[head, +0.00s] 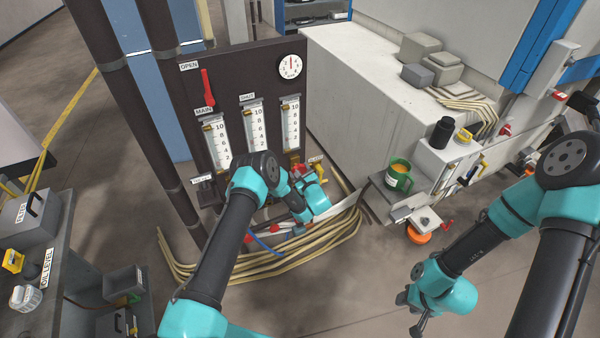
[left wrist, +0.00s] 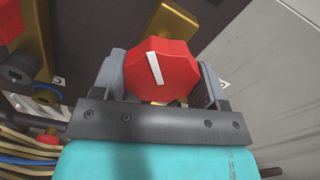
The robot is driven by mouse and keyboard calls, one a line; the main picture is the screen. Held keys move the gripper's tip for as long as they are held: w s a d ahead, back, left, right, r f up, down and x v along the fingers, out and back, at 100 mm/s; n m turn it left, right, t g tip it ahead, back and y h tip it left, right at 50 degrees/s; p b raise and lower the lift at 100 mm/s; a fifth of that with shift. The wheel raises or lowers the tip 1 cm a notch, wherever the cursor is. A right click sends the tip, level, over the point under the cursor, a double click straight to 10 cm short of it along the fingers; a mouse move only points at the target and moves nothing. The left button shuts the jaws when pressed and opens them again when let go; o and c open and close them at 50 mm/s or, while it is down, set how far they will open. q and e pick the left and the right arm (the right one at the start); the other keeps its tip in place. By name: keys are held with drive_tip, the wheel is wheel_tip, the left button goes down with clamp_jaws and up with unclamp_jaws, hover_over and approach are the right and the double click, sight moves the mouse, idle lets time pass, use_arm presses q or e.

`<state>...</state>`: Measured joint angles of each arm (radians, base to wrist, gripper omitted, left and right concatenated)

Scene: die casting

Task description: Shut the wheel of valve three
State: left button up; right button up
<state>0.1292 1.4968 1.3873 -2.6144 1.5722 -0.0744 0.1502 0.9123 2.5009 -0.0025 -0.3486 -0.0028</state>
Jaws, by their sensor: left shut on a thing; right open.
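A red, many-sided valve wheel (left wrist: 163,72) with a white stripe sits between the two grey fingers of my left gripper in the left wrist view. The stripe is tilted a little from upright. The fingers press on the wheel's left and right sides, and a brass stem shows below it. In the head view my left gripper (head: 312,178) is at the lower right of the dark gauge panel (head: 237,84), below the third gauge (head: 291,124); arm and gripper largely hide the wheel there. My right gripper (head: 416,308) is open and empty above the floor at the lower right.
A red lever (head: 207,88) is at the panel's upper left, a round dial (head: 291,67) at its upper right. Beige hoses (head: 335,240) loop below the panel. A white block (head: 350,100) stands to the right.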

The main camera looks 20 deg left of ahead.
use_arm(q)
drive_tip(key=m, duration=0.4)
drive_tip(key=shift+m, duration=0.3)
drive_tip(key=m, duration=0.3)
drive_tip(key=shift+m, duration=0.4)
drive_tip(key=o, duration=0.9)
drive_tip(key=shift+a, duration=0.1)
drive_tip(key=shift+s, duration=0.1)
drive_tip(key=v, duration=1.7)
drive_tip(key=shift+s, duration=0.15)
